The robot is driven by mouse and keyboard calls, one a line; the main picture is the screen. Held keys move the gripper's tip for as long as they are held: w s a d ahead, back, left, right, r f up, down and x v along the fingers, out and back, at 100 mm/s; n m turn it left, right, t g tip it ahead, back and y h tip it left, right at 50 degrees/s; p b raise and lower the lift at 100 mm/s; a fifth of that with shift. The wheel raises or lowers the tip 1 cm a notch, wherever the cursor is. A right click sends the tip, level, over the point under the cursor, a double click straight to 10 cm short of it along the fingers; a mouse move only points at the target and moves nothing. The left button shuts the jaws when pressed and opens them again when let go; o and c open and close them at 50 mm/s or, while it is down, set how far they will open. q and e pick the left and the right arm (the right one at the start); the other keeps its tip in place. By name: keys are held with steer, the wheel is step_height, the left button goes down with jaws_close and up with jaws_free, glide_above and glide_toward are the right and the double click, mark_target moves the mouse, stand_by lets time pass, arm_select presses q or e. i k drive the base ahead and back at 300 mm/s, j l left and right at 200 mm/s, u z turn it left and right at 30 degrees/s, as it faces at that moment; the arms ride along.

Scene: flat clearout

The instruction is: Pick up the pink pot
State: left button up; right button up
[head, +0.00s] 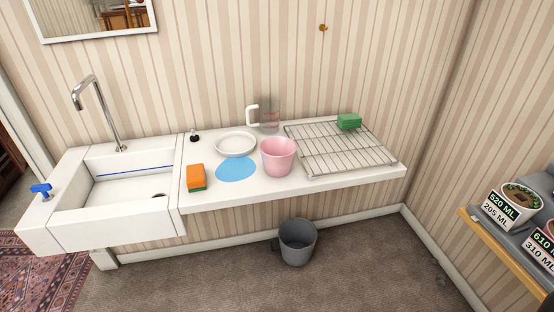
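The pink pot (278,157) stands upright on the white counter (225,201), near its front edge. It looks empty, though its bottom is hard to see. It is just right of a flat blue disc (236,168) and left of the wire rack (340,147). Neither of my grippers shows in the head view.
A white bowl (235,144), a clear measuring jug (267,116) and an orange-green sponge (195,178) are near the pot. A green block (349,121) lies on the rack. A sink (120,178) is left, a grey bin (297,242) below, and a shelf with labelled pots (513,207) right.

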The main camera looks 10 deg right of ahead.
mark_target(277, 158)
steer(key=z, duration=0.45)
steer(key=j+z, duration=0.15)
steer(key=z, duration=0.3)
steer(key=i+j+z, duration=0.1)
steer(key=z, duration=0.4)
steer(key=j+z, duration=0.1)
steer(key=z, duration=0.35)
steer(key=k+j+z, duration=0.1)
steer(key=j+z, duration=0.25)
steer(key=k+j+z, duration=0.1)
steer(key=j+z, duration=0.3)
steer(key=k+j+z, duration=0.1)
steer(key=j, duration=0.35)
steer(key=k+j, duration=0.3)
steer(key=k+j+z, duration=0.15)
steer(key=j, duration=0.4)
steer(key=k, duration=0.05)
